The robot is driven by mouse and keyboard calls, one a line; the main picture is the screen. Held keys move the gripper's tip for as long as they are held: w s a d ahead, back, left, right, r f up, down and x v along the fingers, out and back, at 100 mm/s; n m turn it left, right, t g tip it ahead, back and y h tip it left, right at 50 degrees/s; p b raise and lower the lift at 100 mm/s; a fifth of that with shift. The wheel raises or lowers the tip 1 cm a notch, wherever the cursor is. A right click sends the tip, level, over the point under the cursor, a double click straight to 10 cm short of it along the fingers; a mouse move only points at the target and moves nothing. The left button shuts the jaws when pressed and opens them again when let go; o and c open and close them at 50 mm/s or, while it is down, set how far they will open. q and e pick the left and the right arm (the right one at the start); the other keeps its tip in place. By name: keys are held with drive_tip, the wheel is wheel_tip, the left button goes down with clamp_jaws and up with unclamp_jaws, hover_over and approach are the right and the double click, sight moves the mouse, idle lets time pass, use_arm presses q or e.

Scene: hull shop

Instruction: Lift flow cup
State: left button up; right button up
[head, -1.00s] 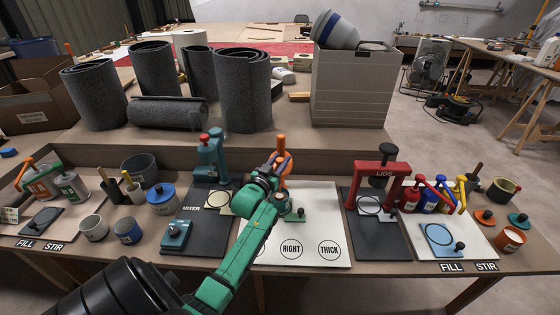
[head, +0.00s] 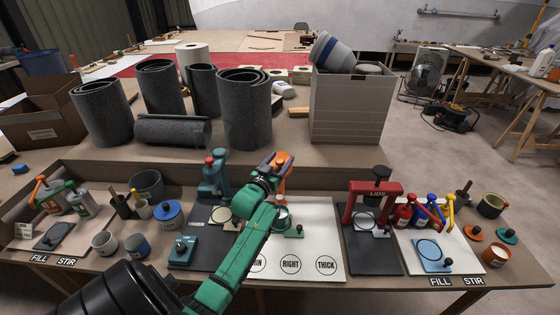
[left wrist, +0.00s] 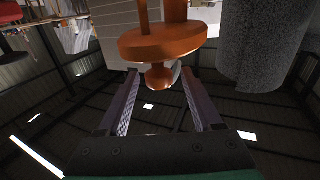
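An orange fixture (head: 283,163) stands at the back of the white mat (head: 315,215), partly hidden by my left arm. A small grey-green cup (head: 282,213) sits low in front of it; I cannot tell whether it is the flow cup. My left gripper (head: 272,162) is at the fixture's top. In the left wrist view, which looks upside down, an orange disc with posts (left wrist: 160,44) ends in a rounded orange knob (left wrist: 158,77). The knob sits between the open fingers (left wrist: 158,98) near their tips, with gaps on both sides. My right gripper is out of view.
The teal mixer press (head: 214,175) stands close to the left. The red lids press (head: 375,190) is to the right. A green block with a black knob (head: 294,232) lies in front. Felt rolls (head: 244,110) and a grey bin (head: 350,110) stand behind on the raised shelf.

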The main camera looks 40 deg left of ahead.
use_arm(q)
drive_tip(key=shift+s+d+f, duration=0.15)
drive_tip(key=shift+s, duration=0.25)
drive_tip(key=b+v, duration=0.1)
drive_tip(key=v, duration=1.2)
drive_tip(key=shift+s, duration=0.35)
drive_tip(key=shift+d, duration=0.1)
